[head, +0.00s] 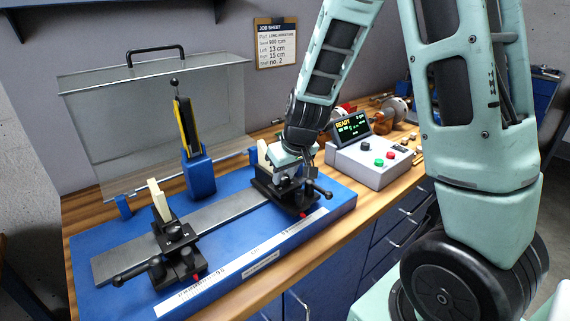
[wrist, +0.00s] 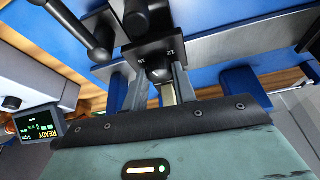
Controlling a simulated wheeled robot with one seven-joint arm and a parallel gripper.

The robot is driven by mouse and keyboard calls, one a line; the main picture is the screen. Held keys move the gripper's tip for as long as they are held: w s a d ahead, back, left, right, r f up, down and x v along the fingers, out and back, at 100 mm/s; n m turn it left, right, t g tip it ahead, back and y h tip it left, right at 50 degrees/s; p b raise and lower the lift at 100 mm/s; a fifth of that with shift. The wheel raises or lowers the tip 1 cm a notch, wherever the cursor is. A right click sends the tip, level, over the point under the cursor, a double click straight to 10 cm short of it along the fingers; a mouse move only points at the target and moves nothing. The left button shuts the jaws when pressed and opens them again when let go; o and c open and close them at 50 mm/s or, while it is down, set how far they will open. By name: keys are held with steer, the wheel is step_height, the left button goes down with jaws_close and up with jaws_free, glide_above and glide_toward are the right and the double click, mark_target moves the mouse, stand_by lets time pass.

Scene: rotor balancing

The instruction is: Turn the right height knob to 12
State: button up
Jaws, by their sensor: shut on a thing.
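The right carriage (head: 296,199) is a black block on the steel rail of the blue balancing machine, with a side handle. My gripper (head: 286,172) comes down on its top from above. In the wrist view, the black right height knob (wrist: 158,72) sits between the two grey fingers of my gripper (wrist: 159,84), which are shut on it. White numbers, 12 and what looks like 16, show on the black plate (wrist: 171,52) around the knob. The knob's pointer cannot be made out. In the head view my gripper hides the knob.
The left carriage (head: 176,250) carries a cream upright piece. A blue post (head: 199,176) with a yellow-black part stands behind the rail (head: 120,262). A clear raised guard (head: 150,120) is at the back. A control box (head: 370,163) reading READY stands right. A job sheet (head: 275,43) hangs on the wall.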

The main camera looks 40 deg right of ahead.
steer(key=shift+r+m+p, duration=0.15)
steer(key=shift+m+p, duration=0.45)
steer(key=shift+p, duration=0.1)
steer(key=shift+h, duration=0.3)
steer(key=o, duration=1)
steer(key=p+v, duration=1)
steer(key=v, duration=0.7)
